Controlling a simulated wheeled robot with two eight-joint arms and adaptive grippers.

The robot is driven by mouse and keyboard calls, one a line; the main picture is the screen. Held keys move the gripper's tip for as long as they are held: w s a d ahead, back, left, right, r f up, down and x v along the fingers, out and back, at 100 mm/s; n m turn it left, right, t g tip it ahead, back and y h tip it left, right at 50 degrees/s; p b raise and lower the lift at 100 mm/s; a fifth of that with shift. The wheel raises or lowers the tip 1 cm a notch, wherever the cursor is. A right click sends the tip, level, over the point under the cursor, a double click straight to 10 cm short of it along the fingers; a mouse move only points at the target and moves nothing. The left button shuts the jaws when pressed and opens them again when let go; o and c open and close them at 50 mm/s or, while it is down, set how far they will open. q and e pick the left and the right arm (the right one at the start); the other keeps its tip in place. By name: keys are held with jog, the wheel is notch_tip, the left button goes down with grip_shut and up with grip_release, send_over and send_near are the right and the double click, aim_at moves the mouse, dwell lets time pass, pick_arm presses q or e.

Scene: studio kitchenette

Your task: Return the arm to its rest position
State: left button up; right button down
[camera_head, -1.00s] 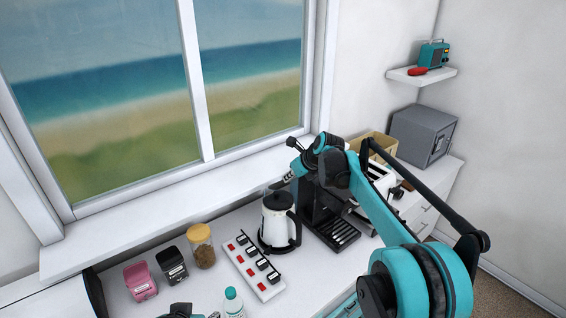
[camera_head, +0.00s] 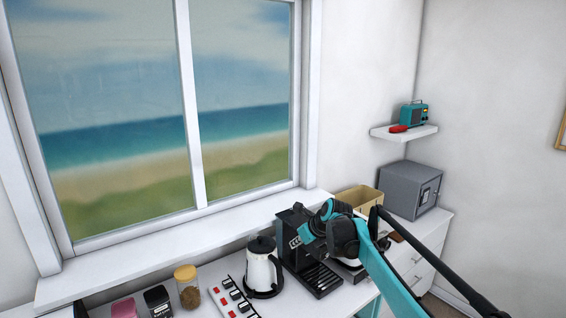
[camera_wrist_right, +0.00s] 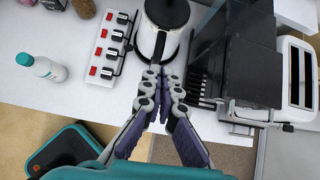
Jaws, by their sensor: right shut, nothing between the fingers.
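My right arm (camera_head: 388,280) comes in from the lower right in the head view, teal and black. Its gripper (camera_head: 296,242) hangs over the counter, in front of the black coffee machine (camera_head: 318,276) and right of the white kettle (camera_head: 262,275). In the right wrist view the two fingers of the right gripper (camera_wrist_right: 163,76) meet at their tips with nothing between them. The kettle (camera_wrist_right: 160,42) is just beyond the fingertips there; whether they touch it I cannot tell. My left gripper does not show.
The power strip (camera_wrist_right: 112,46) and a white bottle (camera_wrist_right: 48,69) stand left of the gripper. A toaster (camera_wrist_right: 297,75) is at right. A jar (camera_head: 188,287), a grey safe (camera_head: 410,189) and a shelf with a radio (camera_head: 413,115) are farther off. The air above the counter is clear.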

jog(key=s+d+f+n+h+b, duration=0.1)
jog(key=s+d+f+n+b, duration=0.15)
jog(key=s+n, duration=0.4)
jog(key=s+d+f+n+h+b, duration=0.1)
jog(key=s+d+f+n+b, duration=0.2)
jog(key=s, duration=0.6)
jog(key=s+d+f+n+b, duration=0.1)
jog(key=s+d+n+b, duration=0.15)
jog(key=s+n, duration=0.4)
jog(key=s+d+f+n+h+b, duration=0.1)
jog(key=s+d+f+n+b, duration=0.1)
jog(key=s+f+n, duration=0.4)
jog(key=s+d+f+n+h+b, duration=0.1)
jog(key=s+d+f+n+b, duration=0.2)
jog(key=s+f+n, duration=0.3)
jog(key=s+f+b, duration=0.1)
jog(key=s+f, duration=0.3)
jog(key=s, duration=0.3)
jog(key=shift+s+f+t+h+b, duration=0.3)
jog(key=shift+s+f+b, duration=0.05)
jog(key=shift+s, duration=0.05)
